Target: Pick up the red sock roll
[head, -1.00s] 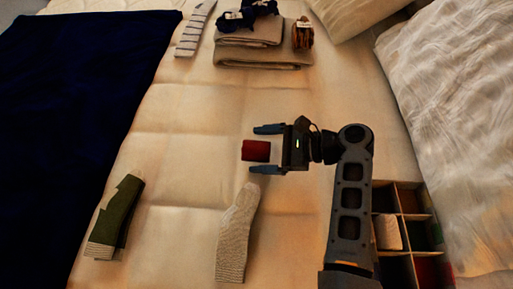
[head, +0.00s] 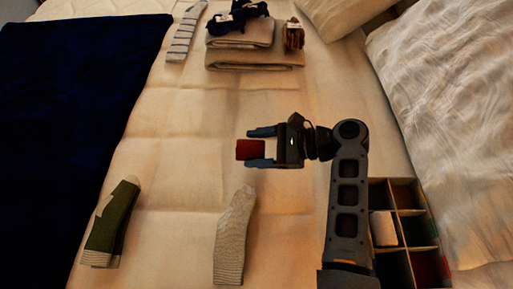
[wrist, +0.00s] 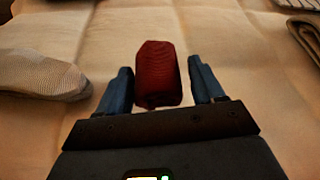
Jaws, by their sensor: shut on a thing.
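The red sock roll (head: 249,150) lies on the bed near the middle of the head view. My gripper (head: 252,147) comes from the right, with one blue finger on each side of the roll, and is shut on it. In the wrist view the red sock roll (wrist: 158,75) sits between the two fingers of my gripper (wrist: 160,72), its far end reaching past the fingertips. I cannot tell whether it is lifted off the sheet.
A beige sock (head: 232,235) and a green sock (head: 110,222) lie nearer. A divided box (head: 408,213) stands right, beside my arm. Folded towels (head: 250,58), a striped sock (head: 186,32) and a brown roll (head: 293,36) lie farther back. Pillows are at right.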

